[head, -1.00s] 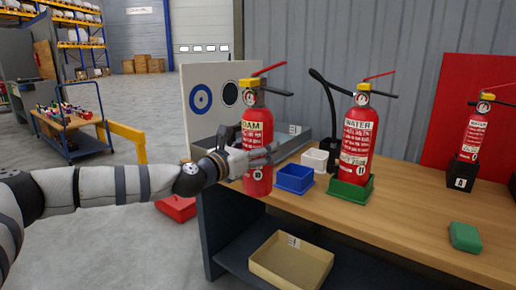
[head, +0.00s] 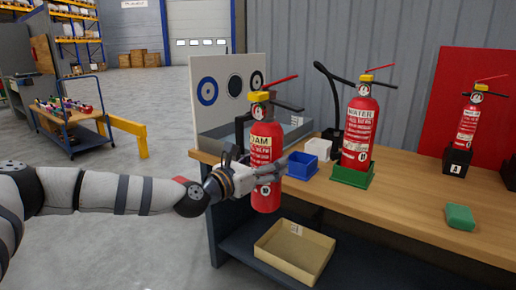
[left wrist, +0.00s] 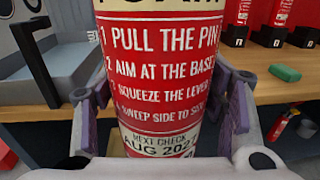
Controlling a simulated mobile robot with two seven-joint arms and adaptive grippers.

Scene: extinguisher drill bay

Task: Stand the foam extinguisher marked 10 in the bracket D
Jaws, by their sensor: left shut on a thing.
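The red foam extinguisher (head: 265,150) stands upright in the grasp of my left gripper (head: 268,172), its body between the two fingers. It has a yellow collar, a red lever on top and a cream label with part of "FOAM" showing. In the head view it hangs in front of the bench's near left edge. In the left wrist view the extinguisher (left wrist: 158,75) fills the middle between the purple-grey fingers. A black bracket marked A (head: 456,161) holds a water extinguisher (head: 468,125). I cannot make out a bracket marked D. My right gripper is not in view.
On the wooden bench (head: 400,215) stand a blue box (head: 303,166), a white box (head: 318,149), a green bracket (head: 352,175) holding another water extinguisher (head: 360,125), and a green block (head: 460,216). A cardboard-coloured tray (head: 295,252) sits on the shelf below. A target board (head: 225,80) stands behind.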

